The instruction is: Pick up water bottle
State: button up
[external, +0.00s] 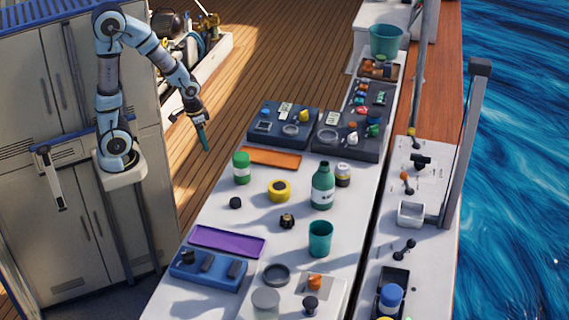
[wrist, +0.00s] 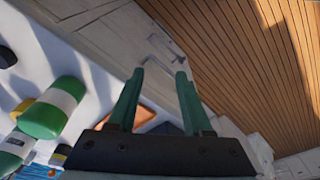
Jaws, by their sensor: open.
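The water bottle is most likely the teal bottle (external: 322,188) with a white label, standing upright on the white counter in the external view. My gripper (external: 204,142) hangs in the air to the left of the counter, well apart from the bottle. In the wrist view my gripper (wrist: 160,75) shows two green fingers spread apart with nothing between them. A green and white container (wrist: 52,106) shows at the left of that view. Part of another green and white item (wrist: 14,150) is cut off at the lower left edge; I cannot tell if it is the bottle.
A green-lidded jar (external: 241,168), a yellow roll (external: 279,190), a dark-topped jar (external: 343,174) and a teal cup (external: 320,239) stand around the bottle. An orange tray (external: 271,156) and blue-grey trays (external: 283,138) lie behind. Open deck (external: 250,70) is beyond.

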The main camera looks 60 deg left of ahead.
jog(key=o, duration=0.8)
